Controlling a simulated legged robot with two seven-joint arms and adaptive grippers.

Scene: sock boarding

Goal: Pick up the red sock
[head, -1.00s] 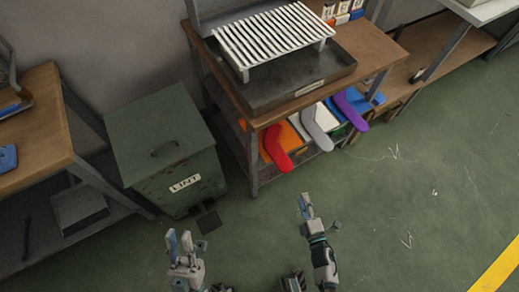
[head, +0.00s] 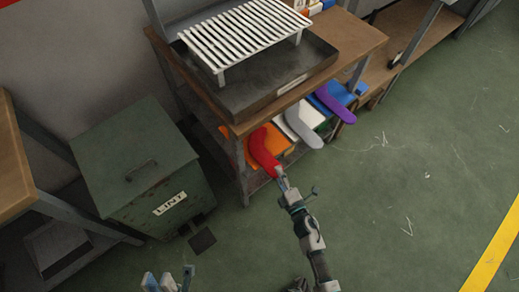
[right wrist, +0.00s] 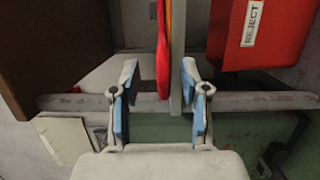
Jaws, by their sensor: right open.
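The red sock (head: 263,148) sits on an orange board (head: 232,147) on the shelf under the bench, its lower end sticking out past the shelf edge. My right gripper (head: 281,178) is at that lower end in the head view. In the right wrist view the sock (right wrist: 162,50) shows edge-on as a narrow red strip between the two blue-padded fingers of my right gripper (right wrist: 160,97), which stand apart and not closed on it. My left gripper (head: 168,280) is low at the bottom edge of the head view, fingers apart, empty, partly cut off.
A grey sock (head: 304,130) and a purple sock (head: 335,106) lie right of the red one. A green lint bin (head: 135,165) stands left of the bench (head: 345,50). A red reject bin (right wrist: 275,35) shows in the right wrist view. The floor at right is clear.

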